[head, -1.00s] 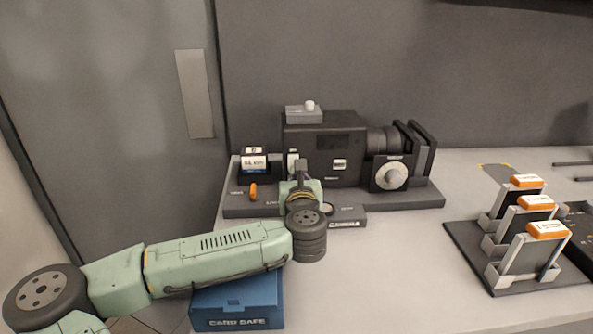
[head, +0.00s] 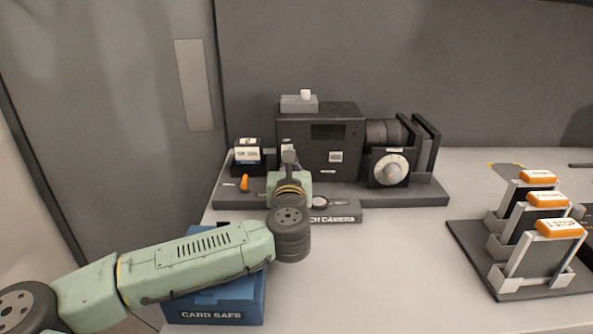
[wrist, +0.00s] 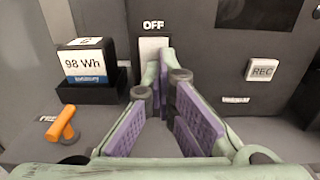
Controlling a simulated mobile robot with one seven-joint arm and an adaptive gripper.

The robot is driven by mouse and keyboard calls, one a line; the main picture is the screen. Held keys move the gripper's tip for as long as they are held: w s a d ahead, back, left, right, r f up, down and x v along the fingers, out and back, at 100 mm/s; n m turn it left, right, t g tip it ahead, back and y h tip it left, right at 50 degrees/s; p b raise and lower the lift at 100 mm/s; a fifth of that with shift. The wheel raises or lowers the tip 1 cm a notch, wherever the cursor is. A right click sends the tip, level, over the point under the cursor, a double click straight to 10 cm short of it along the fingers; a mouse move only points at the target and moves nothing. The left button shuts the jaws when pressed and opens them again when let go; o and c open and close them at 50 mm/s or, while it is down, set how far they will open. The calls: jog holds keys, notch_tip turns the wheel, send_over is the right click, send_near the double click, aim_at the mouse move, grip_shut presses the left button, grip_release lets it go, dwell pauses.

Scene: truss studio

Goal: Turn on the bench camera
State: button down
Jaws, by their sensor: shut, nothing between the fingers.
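The bench camera (head: 293,130) is a black box with a lens on a dark base at the back of the bench. In the wrist view, a pale upright switch (wrist: 149,46) sits on its front (wrist: 205,50) under the word OFF. My gripper (wrist: 164,58) is shut and empty, its fingertips at the switch and covering its lower part. I cannot tell whether they touch it. In the head view my gripper (head: 289,150) is in front of the camera's left part and hides the switch. A REC button (wrist: 263,69) is to the right.
A 98 Wh battery (wrist: 85,62) stands left of the switch, with an orange lever (wrist: 61,124) in front of it. A dial (head: 390,170) is below the lens. A blue card safe (head: 222,303) lies under my arm. Orange-topped cards (head: 548,228) stand in holders at right.

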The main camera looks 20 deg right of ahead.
jog(key=shift+f, duration=0.55)
jog(key=shift+s+f, duration=0.1)
jog(key=shift+s, duration=0.35)
jog(key=v, duration=0.5)
jog(key=r+v, duration=0.1)
jog(key=v, duration=0.1)
jog(key=shift+s+a, duration=0.3)
jog(key=shift+r, duration=0.2)
